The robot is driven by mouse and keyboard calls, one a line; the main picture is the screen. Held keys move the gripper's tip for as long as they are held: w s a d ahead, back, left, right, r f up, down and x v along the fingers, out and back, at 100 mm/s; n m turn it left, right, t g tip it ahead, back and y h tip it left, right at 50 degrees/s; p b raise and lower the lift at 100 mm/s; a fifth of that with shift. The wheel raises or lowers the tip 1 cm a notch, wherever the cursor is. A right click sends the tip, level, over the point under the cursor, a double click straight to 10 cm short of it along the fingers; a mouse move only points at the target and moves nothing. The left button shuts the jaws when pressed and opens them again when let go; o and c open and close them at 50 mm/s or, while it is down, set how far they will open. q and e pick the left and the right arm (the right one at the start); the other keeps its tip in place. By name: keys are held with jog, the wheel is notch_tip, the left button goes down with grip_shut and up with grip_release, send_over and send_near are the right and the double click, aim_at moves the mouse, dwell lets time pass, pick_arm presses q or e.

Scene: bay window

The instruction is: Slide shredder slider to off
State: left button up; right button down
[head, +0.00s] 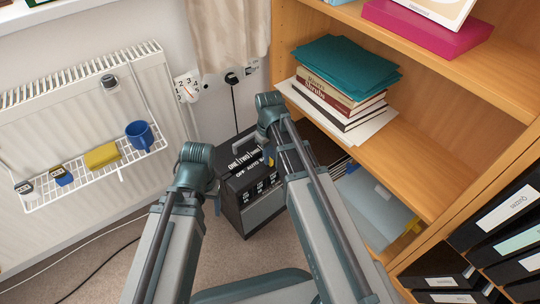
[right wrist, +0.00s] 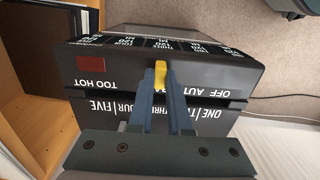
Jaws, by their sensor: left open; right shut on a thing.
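The black shredder (head: 232,205) stands on the carpet below the wall sockets. Its lid carries white labels, with OFF, AUTO and a partly hidden word starting BA in a row. The yellow slider knob (right wrist: 160,73) sits at the BA end of that row, away from OFF. My right gripper (right wrist: 160,88) is shut on the knob, its two blue fingers on either side; in the head view it is over the shredder's top right (head: 269,150). My left gripper (head: 215,196) is open and empty, left of the shredder; its fingers are largely hidden.
A wooden bookcase (head: 405,160) with books and folders stands close on the right. A cable lies on the open carpet (head: 85,265).

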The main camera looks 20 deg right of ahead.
aim_at(246, 180)
jog(key=s+a, duration=0.1)
jog(key=a, duration=0.2)
jog(key=s+a, duration=0.2)
jog(key=a, duration=0.1)
jog(key=s+a, duration=0.1)
jog(key=a, duration=0.2)
jog(key=shift+s+a, duration=0.1)
jog(key=shift+s, duration=0.1)
jog(key=c, duration=0.8)
grip_release()
jog(key=shift+c, duration=0.2)
jog(key=shift+r, duration=0.15)
notch_tip(246, 180, up, 14)
jog(key=p, duration=1.4)
jog(key=shift+f, duration=0.2)
jog(key=shift+f, duration=0.1)
